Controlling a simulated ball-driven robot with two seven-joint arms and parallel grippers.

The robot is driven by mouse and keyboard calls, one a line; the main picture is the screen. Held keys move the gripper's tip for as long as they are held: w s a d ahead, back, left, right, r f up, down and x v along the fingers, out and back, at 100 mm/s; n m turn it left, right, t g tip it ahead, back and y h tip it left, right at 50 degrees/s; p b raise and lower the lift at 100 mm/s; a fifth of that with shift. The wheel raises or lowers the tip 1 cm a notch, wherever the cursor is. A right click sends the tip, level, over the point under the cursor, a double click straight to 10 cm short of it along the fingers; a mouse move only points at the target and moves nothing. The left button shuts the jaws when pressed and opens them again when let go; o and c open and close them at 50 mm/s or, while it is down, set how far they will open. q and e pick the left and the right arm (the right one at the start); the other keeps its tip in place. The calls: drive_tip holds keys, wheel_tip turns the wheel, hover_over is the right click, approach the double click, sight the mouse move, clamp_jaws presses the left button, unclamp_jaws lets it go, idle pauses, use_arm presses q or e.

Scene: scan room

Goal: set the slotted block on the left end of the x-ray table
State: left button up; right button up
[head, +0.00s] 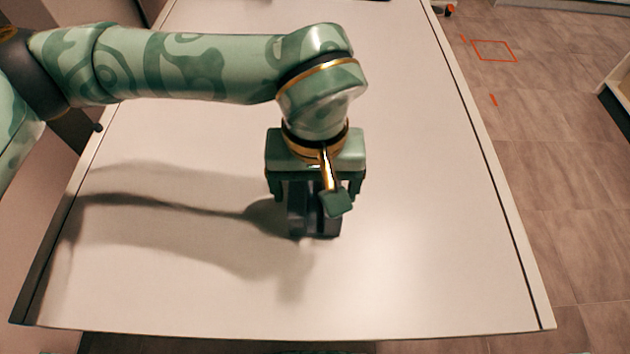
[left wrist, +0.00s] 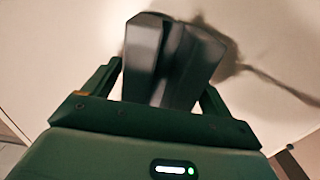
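The slotted block (head: 300,222), dark grey with a groove, is upright on or very near the white x-ray table (head: 430,250), right of the table's middle line. It also shows, blurred, in the left wrist view (left wrist: 143,60). My left gripper (head: 317,190) is over the block from above, one finger on each side. The fingers are wide apart at the outer ends of the palm, and slim gaps seem to show beside the block. In the left wrist view the gripper (left wrist: 162,85) spans the block. My right gripper is not in view.
The tabletop is otherwise bare, with free room on all sides of the block. Dark rails edge its left and right sides. Tiled floor (head: 560,200) with an orange square outline (head: 494,50) lies to the right. My arm's shadow falls across the left half.

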sight(315, 195)
use_arm(q)
drive_tip(key=shift+r, duration=0.1)
wheel_tip(315, 195, up, 12)
drive_tip(key=p, duration=0.3)
drive_tip(key=shift+p, duration=0.35)
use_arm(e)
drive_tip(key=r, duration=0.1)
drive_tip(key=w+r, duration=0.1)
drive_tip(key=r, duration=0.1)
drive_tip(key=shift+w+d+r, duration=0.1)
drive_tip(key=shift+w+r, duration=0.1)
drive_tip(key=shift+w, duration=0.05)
